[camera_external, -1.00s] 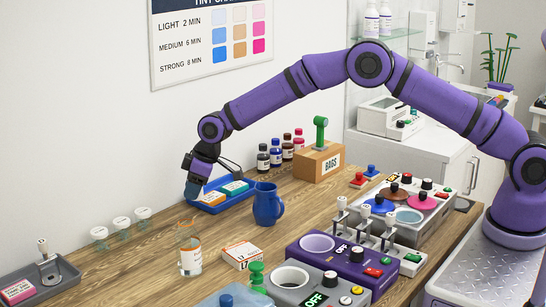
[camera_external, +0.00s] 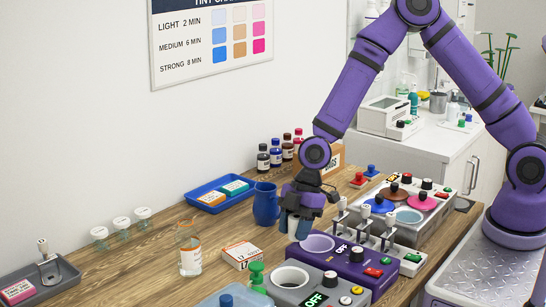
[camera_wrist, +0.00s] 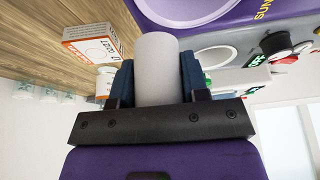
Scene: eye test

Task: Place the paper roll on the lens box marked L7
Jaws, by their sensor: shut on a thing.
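My gripper (camera_external: 297,226) is shut on the paper roll (camera_wrist: 157,62), a plain white cylinder held between the two blue fingers. In the external view only a small white part of the roll (camera_external: 292,229) shows between the fingers. The lens box marked L7 (camera_external: 243,255) is a small white and orange carton lying flat on the wooden counter. It is to the left of and below my gripper in the external view. The box also shows at upper left in the wrist view (camera_wrist: 90,46), beside the roll and apart from it.
A purple device (camera_external: 340,268) with a round well is close beside my gripper. A blue mug (camera_external: 265,205) stands behind it. A glass jar (camera_external: 190,256) is left of the box, and a green-knobbed item (camera_external: 257,276) is just in front. Bare counter (camera_external: 130,270) lies further left.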

